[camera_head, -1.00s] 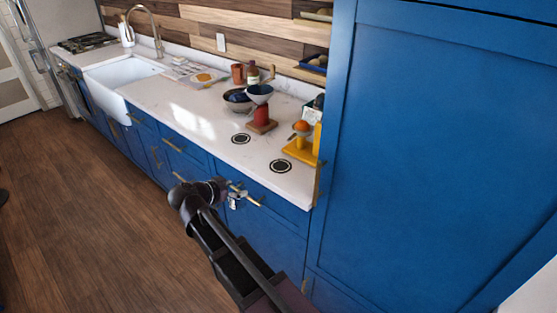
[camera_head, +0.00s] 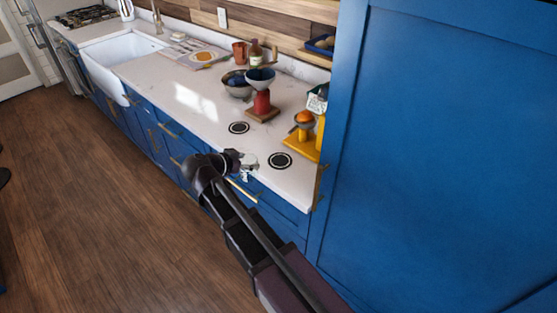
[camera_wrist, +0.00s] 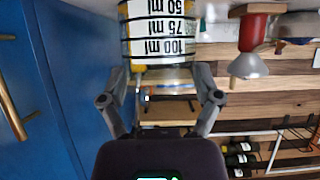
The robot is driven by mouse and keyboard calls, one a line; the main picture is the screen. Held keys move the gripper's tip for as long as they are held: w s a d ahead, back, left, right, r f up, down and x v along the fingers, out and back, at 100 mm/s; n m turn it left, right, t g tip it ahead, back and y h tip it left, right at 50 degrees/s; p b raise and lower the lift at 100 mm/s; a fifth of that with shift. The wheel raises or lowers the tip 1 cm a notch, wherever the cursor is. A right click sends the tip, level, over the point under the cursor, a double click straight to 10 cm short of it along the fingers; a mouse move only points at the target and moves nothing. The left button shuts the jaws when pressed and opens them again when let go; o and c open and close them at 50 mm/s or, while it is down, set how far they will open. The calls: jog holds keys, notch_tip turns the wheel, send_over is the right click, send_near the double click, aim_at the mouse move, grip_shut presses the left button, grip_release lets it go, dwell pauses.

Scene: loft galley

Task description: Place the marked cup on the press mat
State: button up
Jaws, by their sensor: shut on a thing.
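In the wrist view a clear cup (camera_wrist: 158,30) with black-on-white bands reading 50, 75 and 100 ml appears upside down at the top. My gripper (camera_wrist: 158,82) is shut on it, one finger on each side. I cannot tell by label which one is the press mat. A yellow press (camera_head: 303,146) with an orange on top stands behind the nearer mat.
A tall blue cabinet (camera_head: 440,150) bounds the counter (camera_head: 190,90) on the right. The counter left of the mats is mostly clear.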

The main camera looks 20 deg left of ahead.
jog(key=shift+s+a, duration=0.15)
jog(key=shift+s, duration=0.05)
jog(key=shift+s+d, duration=0.15)
jog(key=shift+d, duration=0.3)
jog(key=d, duration=0.3)
jog(key=shift+s+d+r, duration=0.25)
jog(key=shift+s+d, duration=0.05)
jog(key=shift+d, duration=0.05)
jog(key=w+f, duration=0.1)
jog(key=w, duration=1.3)
jog(key=shift+w+d+f+b, duration=0.15)
jog(key=shift+w+d+b, duration=0.15)
jog(key=shift+d+b, duration=0.15)
jog(key=shift+w, duration=0.15)
